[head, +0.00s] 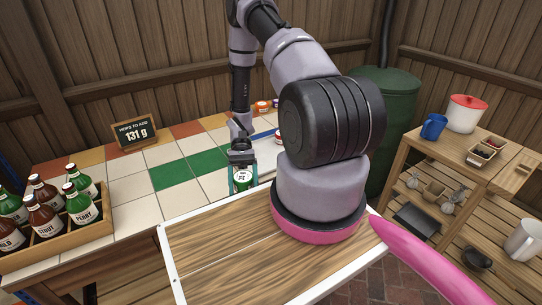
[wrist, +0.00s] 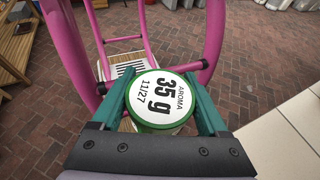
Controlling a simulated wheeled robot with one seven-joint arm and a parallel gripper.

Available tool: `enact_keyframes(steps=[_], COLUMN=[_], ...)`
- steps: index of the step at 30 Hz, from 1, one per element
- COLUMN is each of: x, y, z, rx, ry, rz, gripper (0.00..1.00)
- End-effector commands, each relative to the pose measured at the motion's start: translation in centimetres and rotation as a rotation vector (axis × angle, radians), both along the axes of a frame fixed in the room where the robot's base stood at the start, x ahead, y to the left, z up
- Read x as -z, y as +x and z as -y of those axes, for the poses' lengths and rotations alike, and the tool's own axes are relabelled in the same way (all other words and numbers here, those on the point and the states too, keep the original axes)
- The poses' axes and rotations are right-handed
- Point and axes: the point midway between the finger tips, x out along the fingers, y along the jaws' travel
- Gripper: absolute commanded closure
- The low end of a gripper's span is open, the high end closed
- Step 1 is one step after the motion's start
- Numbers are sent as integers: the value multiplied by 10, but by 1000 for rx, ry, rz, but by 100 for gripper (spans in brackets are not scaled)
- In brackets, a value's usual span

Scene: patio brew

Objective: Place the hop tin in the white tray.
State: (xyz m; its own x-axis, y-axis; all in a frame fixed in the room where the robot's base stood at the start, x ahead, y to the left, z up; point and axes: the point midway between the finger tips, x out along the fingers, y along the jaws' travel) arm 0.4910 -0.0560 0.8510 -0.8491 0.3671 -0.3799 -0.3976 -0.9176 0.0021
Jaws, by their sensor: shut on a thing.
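The hop tin (wrist: 158,98) is round, with a green rim and a white lid that reads "AROMA 35 g 11/27" in the wrist view. My gripper (head: 243,180) is shut on it, with one teal finger on each side. In the head view the green tin (head: 243,184) shows between the fingers, near the front edge of the tiled table. I cannot tell whether it touches the tabletop.
A wooden crate of bottles (head: 62,250) stands at the left of the tiled table (head: 140,216). More tins (head: 262,107) are behind my arm. A wooden shelf (head: 450,158) stands right. Middle tiles are clear.

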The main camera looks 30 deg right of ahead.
Motion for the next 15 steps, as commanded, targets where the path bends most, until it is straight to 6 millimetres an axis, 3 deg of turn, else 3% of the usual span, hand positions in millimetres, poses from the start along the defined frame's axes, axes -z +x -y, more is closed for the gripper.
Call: enact_keyframes(steps=[3,7,11,15], x=[11,12,4,-12], y=[-20,-16,14,64], z=[41,92,134,159], rx=[-353,-733,-1113,-1509], ry=[-2,-2,0,3], rz=[-3,-2,-2,-2], gripper=[78,78,78,78])
